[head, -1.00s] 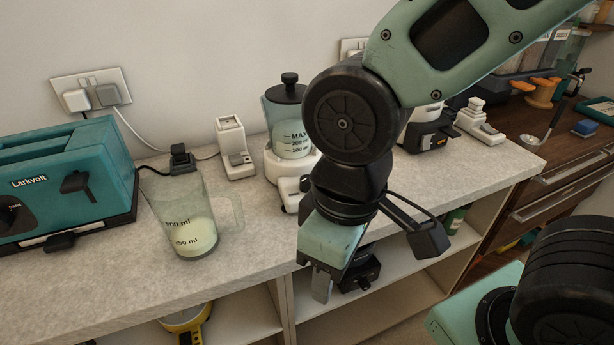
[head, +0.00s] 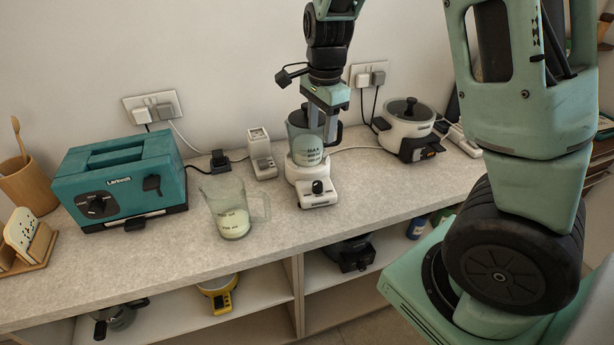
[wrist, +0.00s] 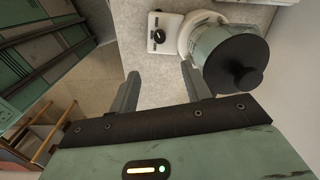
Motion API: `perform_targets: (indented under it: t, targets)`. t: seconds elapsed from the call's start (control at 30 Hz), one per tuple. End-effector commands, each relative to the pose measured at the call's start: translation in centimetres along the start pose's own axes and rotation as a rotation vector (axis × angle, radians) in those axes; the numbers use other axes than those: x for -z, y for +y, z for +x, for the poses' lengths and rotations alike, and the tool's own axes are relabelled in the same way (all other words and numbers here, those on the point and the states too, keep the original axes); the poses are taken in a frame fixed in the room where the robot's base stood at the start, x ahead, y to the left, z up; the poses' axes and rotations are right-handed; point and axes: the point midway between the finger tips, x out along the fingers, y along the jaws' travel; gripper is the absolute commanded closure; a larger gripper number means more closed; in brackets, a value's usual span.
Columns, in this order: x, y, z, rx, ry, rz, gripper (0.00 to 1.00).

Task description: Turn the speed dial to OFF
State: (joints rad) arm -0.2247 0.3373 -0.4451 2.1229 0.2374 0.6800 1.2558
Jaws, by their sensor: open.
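A white blender base (head: 303,172) stands on the counter with a black dial (head: 317,187) on its front. A clear jug (head: 307,150) with pale contents and measuring marks sits on it. My gripper (head: 321,136) is open and empty, fingers pointing down, overlapping the jug in the head view and hiding part of it and its lid. In the wrist view, the dial (wrist: 158,37) lies beyond the gap between my fingertips (wrist: 160,72), apart from them. The dark lid (wrist: 236,64) is to their right. The dial's setting is too small to read.
A teal toaster (head: 120,180) and a measuring jug (head: 232,213) stand left of the blender, with a small white device (head: 261,153) between. A rice cooker (head: 408,130) stands right. Cords run to wall sockets. Bare counter (head: 300,235) lies in front.

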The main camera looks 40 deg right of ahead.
Motion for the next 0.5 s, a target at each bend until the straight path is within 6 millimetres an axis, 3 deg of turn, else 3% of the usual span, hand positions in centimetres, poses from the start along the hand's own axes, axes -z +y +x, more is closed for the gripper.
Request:
perform_targets:
  t: [0.5]
  targets:
    - [0.0,0.2,10.0,-0.007,-0.001,-0.005,0.52]
